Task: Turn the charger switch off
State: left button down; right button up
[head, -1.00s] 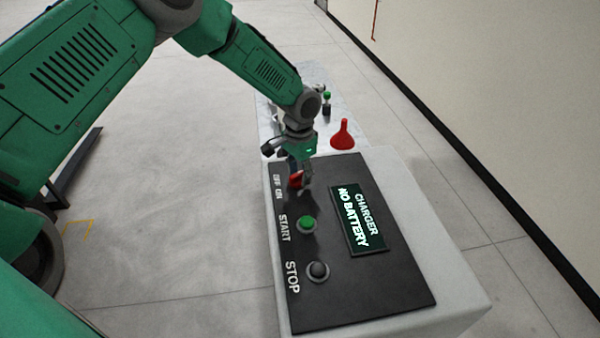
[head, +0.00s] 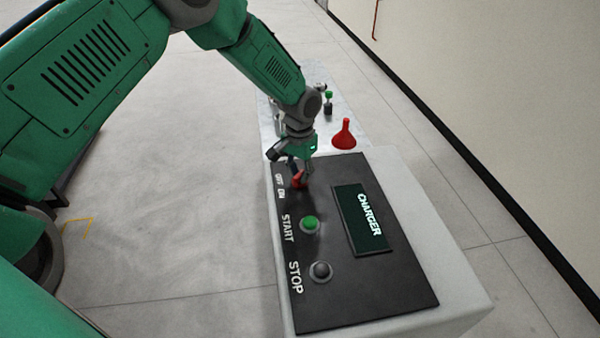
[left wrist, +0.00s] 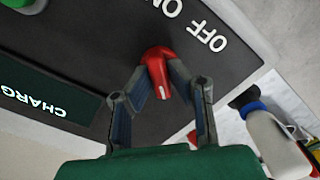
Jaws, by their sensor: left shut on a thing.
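The charger (head: 375,290) is a pale box with a black sloping panel. Its red switch (head: 298,181) sits at the panel's far left corner beside the OFF ON lettering. In the left wrist view the red switch (left wrist: 158,70) has its white-marked tip between my fingers. My left gripper (head: 305,174) is shut on the switch; it also shows in the left wrist view (left wrist: 163,88). The display (head: 363,220) reads only CHARGER. My right gripper is in neither view.
The panel also carries a green START button (head: 310,223) and a dark STOP button (head: 321,271). Behind the charger, a pale table (head: 318,130) holds a red funnel (head: 344,134) and several small items. Open floor lies left of the charger.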

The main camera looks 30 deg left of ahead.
aim_at(300, 172)
pick_arm(q)
jog(key=n, duration=0.3)
jog(key=shift+w+r, duration=0.15)
jog(key=shift+r, duration=0.05)
jog(key=n, duration=0.5)
jog(key=shift+n, duration=0.3)
jog(key=shift+w, duration=0.1)
jog(key=c, duration=1.5)
grip_release()
jog(key=shift+c, duration=0.2)
jog(key=shift+f, duration=0.1)
jog(key=shift+r, duration=0.4)
notch_tip(300, 172, up, 11)
